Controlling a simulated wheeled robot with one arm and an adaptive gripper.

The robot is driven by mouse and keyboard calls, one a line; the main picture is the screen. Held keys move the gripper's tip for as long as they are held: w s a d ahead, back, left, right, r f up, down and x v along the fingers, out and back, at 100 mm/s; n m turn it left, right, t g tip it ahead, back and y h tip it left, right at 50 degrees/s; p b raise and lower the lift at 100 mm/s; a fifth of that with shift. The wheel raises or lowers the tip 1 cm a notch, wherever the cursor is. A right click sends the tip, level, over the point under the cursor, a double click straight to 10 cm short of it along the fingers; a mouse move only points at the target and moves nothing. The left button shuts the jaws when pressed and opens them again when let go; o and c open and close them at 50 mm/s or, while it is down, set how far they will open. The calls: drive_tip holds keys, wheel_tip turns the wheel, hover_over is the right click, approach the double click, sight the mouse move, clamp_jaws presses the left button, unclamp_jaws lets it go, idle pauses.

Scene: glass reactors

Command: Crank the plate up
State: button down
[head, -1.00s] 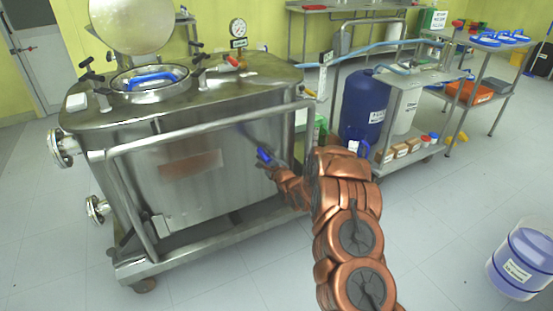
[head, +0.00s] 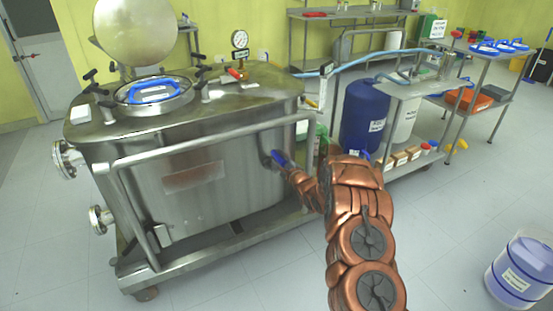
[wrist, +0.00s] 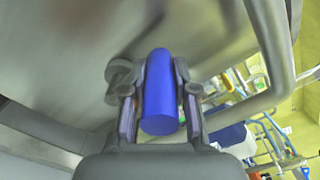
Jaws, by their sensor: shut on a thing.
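My gripper (wrist: 158,105) is shut on a blue cylindrical crank handle (wrist: 160,95), with one finger along each side. In the head view the blue handle (head: 281,158) is in front of the steel vessel's right side, at the end of my copper-coloured arm. A round metal hub (wrist: 120,75) shows just left of the handle in the wrist view; how it joins the handle is hidden. The steel vessel (head: 150,190) has an open round hatch on top with a blue-handled part (head: 153,92) in it. I cannot tell which part is the plate.
A steel rail (head: 205,143) runs across the vessel's front, close to my arm. A blue drum (head: 365,115) and a steel cart (head: 420,85) stand to the right. A bucket (head: 520,270) stands at lower right. The floor in front is clear.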

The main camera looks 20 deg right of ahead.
drive_tip(key=shift+d, duration=0.4)
drive_tip(key=c, duration=1.1)
unclamp_jaws()
drive_tip(key=shift+c, duration=0.2)
drive_tip(key=shift+o, duration=1.1)
drive_tip(key=shift+a, duration=0.2)
drive_tip(key=shift+s, duration=0.15)
drive_tip(key=v, duration=1.1)
drive_tip(key=shift+s, duration=0.35)
